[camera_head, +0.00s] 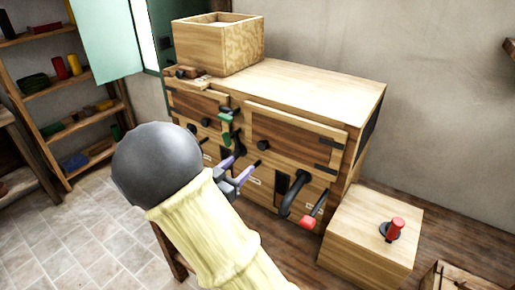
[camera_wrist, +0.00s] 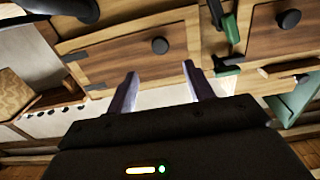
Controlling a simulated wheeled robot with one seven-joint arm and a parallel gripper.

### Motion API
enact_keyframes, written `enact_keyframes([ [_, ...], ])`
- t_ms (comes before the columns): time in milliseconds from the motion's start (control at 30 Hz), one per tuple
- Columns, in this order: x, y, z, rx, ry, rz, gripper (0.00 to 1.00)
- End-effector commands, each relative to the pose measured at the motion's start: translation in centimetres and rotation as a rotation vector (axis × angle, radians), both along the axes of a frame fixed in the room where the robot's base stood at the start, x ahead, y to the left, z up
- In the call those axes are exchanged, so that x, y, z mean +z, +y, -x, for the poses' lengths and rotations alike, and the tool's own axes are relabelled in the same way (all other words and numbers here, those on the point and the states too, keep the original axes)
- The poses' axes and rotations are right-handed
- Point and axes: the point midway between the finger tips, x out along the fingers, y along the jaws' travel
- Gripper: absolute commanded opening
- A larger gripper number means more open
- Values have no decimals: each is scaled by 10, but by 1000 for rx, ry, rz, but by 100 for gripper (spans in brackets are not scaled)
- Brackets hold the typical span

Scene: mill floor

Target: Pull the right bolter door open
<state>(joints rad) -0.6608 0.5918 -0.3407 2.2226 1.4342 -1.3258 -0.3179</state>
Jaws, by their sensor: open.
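The bolter is a wooden cabinet (camera_head: 320,85) with two doors in its front. The right bolter door (camera_head: 295,130) looks shut, with dark hinges at its right end and a round black knob (camera_head: 263,145) near its left end. In the wrist view, which looks turned over, this door (camera_wrist: 115,52) is at the left, with its knob (camera_wrist: 160,45) beyond my fingertips. My gripper (camera_head: 247,164) is open, its purple fingers apart and pointing toward the door front. In the wrist view nothing shows between the fingers (camera_wrist: 160,72).
Green-handled latches (camera_head: 228,126) sit between the doors. The left door (camera_head: 198,108) has its own knob. A black crank with a red grip (camera_head: 308,222) sticks out below the right door. A wooden box with a red-handled knob (camera_head: 372,225) stands at the right.

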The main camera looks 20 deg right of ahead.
Motion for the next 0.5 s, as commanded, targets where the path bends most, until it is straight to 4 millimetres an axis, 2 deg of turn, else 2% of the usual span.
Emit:
enact_keyframes([
  [100, 1, -19, -11, -5, 0, 0, 52],
  [500, 1, -74, -49, -2, 0, 0, 52],
])
